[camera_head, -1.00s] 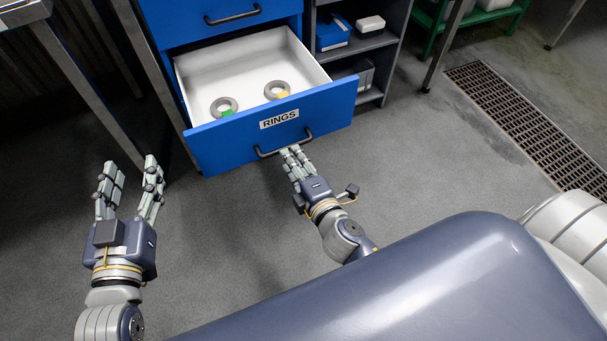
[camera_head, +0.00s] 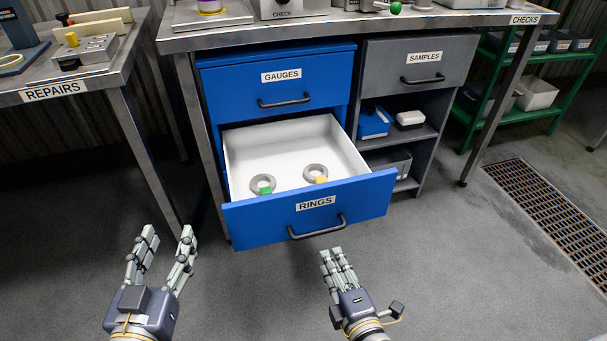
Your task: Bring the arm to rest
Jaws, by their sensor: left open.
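My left gripper (camera_head: 168,236) is at the lower left, over the floor, with its fingers spread and nothing between them. My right gripper (camera_head: 335,255) is in front of the open drawer labelled RINGS (camera_head: 290,219), its fingers pointing at the drawer's black handle (camera_head: 317,229). A small gap shows between its fingertips and the handle. It is seen edge-on, so its finger opening is hidden. Inside the drawer lie a grey ring with a green tag (camera_head: 262,184) and a grey ring with a yellow tag (camera_head: 314,173).
The GAUGES drawer (camera_head: 282,89) and SAMPLES drawer (camera_head: 424,66) are shut. The REPAIRS table (camera_head: 60,88) stands at left, the CHECKS bench (camera_head: 340,27) above the drawers. A green shelf (camera_head: 520,60) stands at right. A floor grate (camera_head: 553,217) lies at right; the floor ahead is clear.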

